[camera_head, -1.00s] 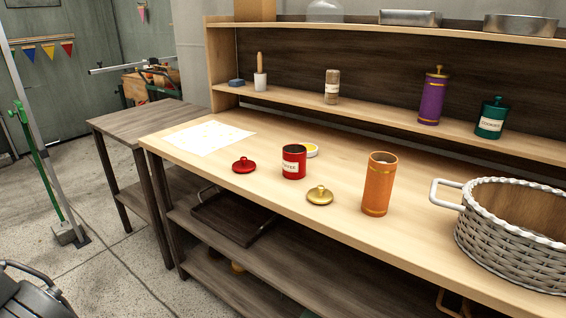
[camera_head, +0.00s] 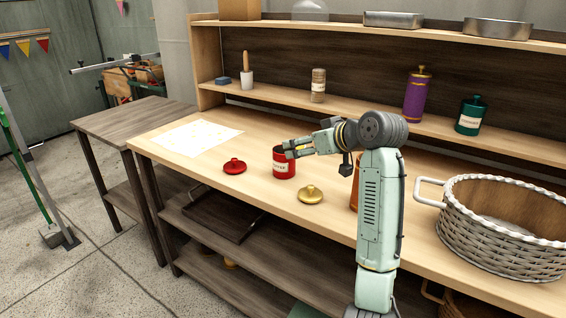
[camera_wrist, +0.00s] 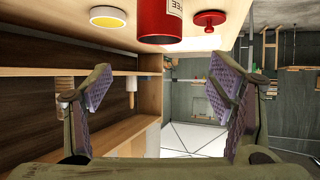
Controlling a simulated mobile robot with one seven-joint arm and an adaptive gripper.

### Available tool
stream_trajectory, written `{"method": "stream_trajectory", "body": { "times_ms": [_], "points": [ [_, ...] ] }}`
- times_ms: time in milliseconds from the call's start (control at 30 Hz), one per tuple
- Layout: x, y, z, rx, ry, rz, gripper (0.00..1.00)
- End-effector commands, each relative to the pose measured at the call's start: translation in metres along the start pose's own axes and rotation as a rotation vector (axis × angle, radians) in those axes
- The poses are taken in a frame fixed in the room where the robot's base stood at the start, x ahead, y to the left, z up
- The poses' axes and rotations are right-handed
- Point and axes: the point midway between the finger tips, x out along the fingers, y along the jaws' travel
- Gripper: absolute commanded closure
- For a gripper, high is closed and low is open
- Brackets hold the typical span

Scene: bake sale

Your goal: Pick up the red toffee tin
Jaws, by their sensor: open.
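The red toffee tin (camera_head: 284,168) stands upright and lidless on the wooden counter, with a pale label on its side. My gripper (camera_head: 297,147) is open and empty, at the tin's upper right in the head view; its fingers overlap the tin's rim there. In the wrist view the tin (camera_wrist: 165,22) hangs at the top edge, partly cut off, beyond and above the spread fingers of my gripper (camera_wrist: 160,88). I cannot tell whether a finger touches it. A red knobbed lid (camera_head: 235,166) lies left of the tin, also visible in the wrist view (camera_wrist: 209,19).
A gold lid (camera_head: 311,194) lies in front of the tin. An orange canister (camera_head: 354,190) is mostly hidden behind my arm. A wicker basket (camera_head: 500,225) stands at right. A white-rimmed yellow disc (camera_wrist: 108,20) is near the tin. A paper sheet (camera_head: 199,136) lies left.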

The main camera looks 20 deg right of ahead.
Motion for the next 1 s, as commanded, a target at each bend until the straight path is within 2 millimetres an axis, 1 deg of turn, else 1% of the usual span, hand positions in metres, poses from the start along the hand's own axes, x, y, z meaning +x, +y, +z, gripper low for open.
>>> {"method": "stream_trajectory", "body": {
  "times_ms": [67, 200, 300, 533, 733, 867, 1000],
  "points": [
    [0.006, 0.003, 0.003, 0.006, -0.012, -0.003, 0.24],
    [0.028, 0.004, 0.003, 0.005, -0.012, -0.001, 0.24],
    [0.042, 0.004, 0.003, 0.006, -0.011, -0.001, 0.24],
    [0.061, 0.002, 0.004, 0.006, -0.012, -0.001, 0.24],
    [0.091, 0.001, 0.006, 0.005, -0.011, 0.000, 0.24],
    [0.101, 0.002, 0.007, 0.006, -0.010, 0.002, 0.24],
    [0.103, 0.002, 0.008, 0.005, -0.009, 0.002, 0.24]
  ]
}}
